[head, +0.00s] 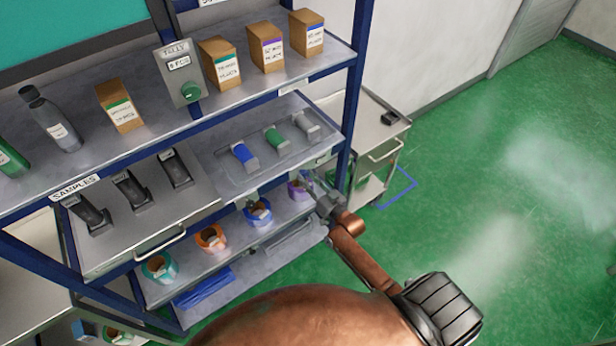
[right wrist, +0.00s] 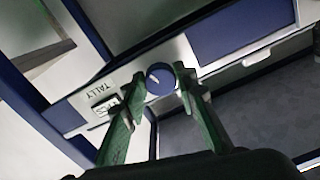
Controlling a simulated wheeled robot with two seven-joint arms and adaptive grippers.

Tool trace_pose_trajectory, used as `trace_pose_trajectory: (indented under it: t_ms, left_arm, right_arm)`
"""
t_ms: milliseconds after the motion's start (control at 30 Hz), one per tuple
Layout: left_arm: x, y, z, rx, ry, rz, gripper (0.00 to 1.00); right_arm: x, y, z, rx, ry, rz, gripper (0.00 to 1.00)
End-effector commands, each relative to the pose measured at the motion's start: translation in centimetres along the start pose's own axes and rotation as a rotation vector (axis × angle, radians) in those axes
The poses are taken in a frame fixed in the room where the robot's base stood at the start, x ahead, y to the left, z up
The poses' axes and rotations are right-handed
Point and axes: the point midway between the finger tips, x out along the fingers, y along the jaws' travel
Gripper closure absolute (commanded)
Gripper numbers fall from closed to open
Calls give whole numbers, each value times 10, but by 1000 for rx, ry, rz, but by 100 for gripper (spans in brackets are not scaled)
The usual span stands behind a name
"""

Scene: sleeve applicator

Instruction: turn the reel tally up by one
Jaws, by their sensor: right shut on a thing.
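In the head view my right gripper (head: 316,192) is at the right end of the shelving, by the purple reel (head: 298,189), and hides most of the knob there. My left gripper is not in view.
Another tally box (head: 178,72) with a green knob stands on the upper shelf (head: 150,128) among brown cartons. Teal, orange and blue reels (head: 258,212) sit on the lower shelf. A grey cart (head: 375,150) stands right of the rack. The green floor at right is clear.

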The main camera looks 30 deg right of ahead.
Motion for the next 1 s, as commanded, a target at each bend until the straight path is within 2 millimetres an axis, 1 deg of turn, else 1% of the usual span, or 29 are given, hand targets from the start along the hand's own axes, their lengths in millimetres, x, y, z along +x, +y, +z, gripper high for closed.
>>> trace_pose_trajectory:
  t_ms: [33, 200, 433, 700, 1000]
  left_arm:
    - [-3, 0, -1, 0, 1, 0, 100]
    - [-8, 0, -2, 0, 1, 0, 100]
    - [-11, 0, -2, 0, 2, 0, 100]
    - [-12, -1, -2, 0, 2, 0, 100]
    - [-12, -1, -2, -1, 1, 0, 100]
  right_arm:
    - [0, 0, -2, 38, 1, 0, 98]
    - [0, 0, -2, 164, 2, 0, 98]
    - [0, 0, -2, 284, 2, 0, 98]
    - [0, 0, -1, 346, 3, 0, 98]
    - [0, 0, -1, 353, 3, 0, 98]
